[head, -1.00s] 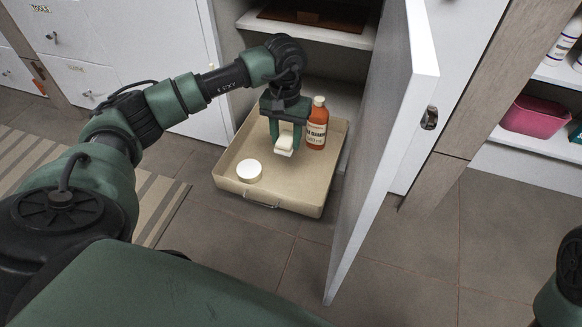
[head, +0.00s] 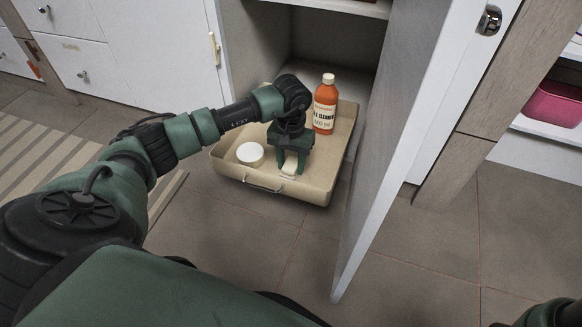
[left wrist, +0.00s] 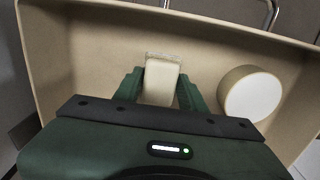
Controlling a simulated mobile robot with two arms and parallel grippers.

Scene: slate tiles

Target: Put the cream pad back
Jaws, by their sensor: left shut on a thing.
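The cream pad (head: 290,168) is a small pale block between the fingers of my left gripper (head: 291,172). The gripper is shut on it, low inside the beige tray drawer (head: 229,171), near its front wall. In the left wrist view the pad (left wrist: 161,82) shows between the two green fingers (left wrist: 160,92), with the tray floor around it. I cannot tell whether the pad touches the floor. My right gripper is not in view; only a bit of my right arm shows at the bottom right.
A round white-topped tub (head: 250,153) stands in the tray, left of the gripper. An orange cleaner bottle (head: 325,108) stands upright at the back right. The open cabinet door (head: 405,150) rises close to the tray's right side. Tiled floor (head: 235,225) in front is clear.

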